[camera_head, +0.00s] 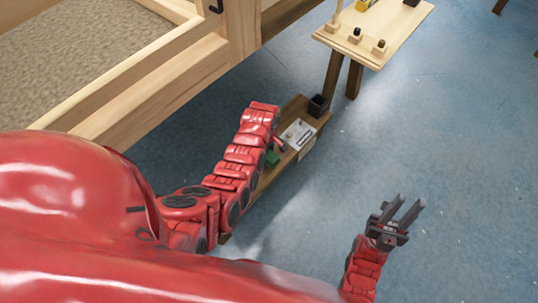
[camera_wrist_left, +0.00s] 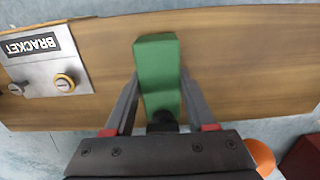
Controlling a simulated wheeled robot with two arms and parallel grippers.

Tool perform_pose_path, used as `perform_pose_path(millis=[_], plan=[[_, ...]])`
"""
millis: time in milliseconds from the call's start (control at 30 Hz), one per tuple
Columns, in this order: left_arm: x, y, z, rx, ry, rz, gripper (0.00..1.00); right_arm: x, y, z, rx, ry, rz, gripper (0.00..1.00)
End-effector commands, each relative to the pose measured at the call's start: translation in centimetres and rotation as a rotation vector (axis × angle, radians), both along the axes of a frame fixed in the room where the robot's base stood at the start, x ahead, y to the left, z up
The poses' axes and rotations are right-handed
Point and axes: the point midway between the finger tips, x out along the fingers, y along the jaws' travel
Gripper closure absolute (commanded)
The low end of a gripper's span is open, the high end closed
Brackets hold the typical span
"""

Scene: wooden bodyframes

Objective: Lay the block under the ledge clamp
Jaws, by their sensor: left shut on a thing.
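The green block (camera_wrist_left: 157,78) is between the two fingers of my left gripper (camera_wrist_left: 160,90) in the left wrist view. The gripper is shut on it, over a brown wooden board (camera_wrist_left: 235,60). Whether the block touches the board I cannot tell. In the head view a small green part of the block (camera_head: 272,157) shows beside my red left arm, which hides most of that gripper. A grey metal plate labelled BRACKET (camera_wrist_left: 45,70) with round knobs lies beside the block; I cannot identify a ledge clamp for certain. My right gripper (camera_head: 404,205) is open and empty above the floor.
The wooden board (camera_head: 293,106) carries the grey plate (camera_head: 298,134) and a black box (camera_head: 318,106) at its far end. A light wooden table (camera_head: 400,30) with small pegs stands at top right. A big wooden frame (camera_head: 150,90) is at upper left. Blue floor on the right is clear.

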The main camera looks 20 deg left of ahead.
Motion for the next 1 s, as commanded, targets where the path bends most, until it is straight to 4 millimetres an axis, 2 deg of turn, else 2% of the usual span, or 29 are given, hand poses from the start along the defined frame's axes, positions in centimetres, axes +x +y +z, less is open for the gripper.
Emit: perform_pose_path(millis=[300,333,500,833,1000], plan=[[0.0,0.1,0.0,0.000,0.000,0.000,1.00,0.0,0.0,0.0,0.000,0.000,0.000,0.71],[0.0,0.1,0.0,0.000,0.000,0.001,0.39,0.0,0.0,0.0,0.000,0.000,0.000,0.71],[0.0,0.1,0.0,0.000,0.000,0.001,0.09,0.0,0.0,0.0,0.000,0.000,0.000,0.71],[0.0,0.1,0.2,0.000,0.000,0.001,0.09,0.0,0.0,0.1,0.000,0.000,0.000,0.71],[0.3,0.1,2.1,0.001,-0.008,0.001,0.09,0.0,0.0,0.6,0.000,0.000,0.000,0.71]])
